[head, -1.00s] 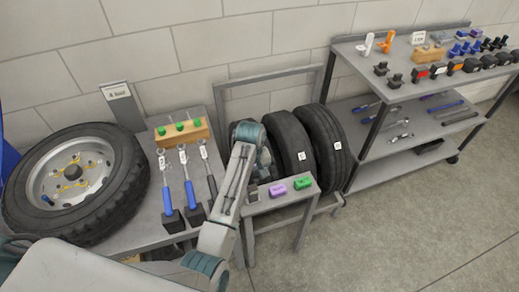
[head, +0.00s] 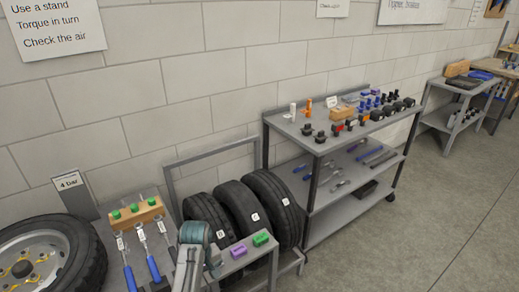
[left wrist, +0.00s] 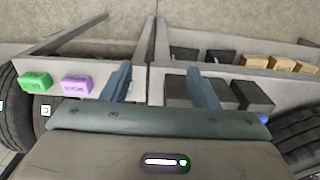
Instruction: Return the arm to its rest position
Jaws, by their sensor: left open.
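My left arm (head: 193,243) rises at the bottom of the head view, in front of the tyres and beside the small stand; its gripper cannot be made out clearly there. In the left wrist view my left gripper (left wrist: 158,82) has its two fingers wide apart with nothing between them. It hangs above the gap between the small stand, left, and a bench with dark blocks (left wrist: 190,90), right. My right gripper is in neither view.
A purple block (head: 238,250) and a green block (head: 261,239) lie on the small stand. Tyres (head: 240,208) stand in a rack behind it. Torque wrenches (head: 152,268) and a wheel (head: 40,262) are at left. A tool shelf (head: 330,210) stands right; floor there is clear.

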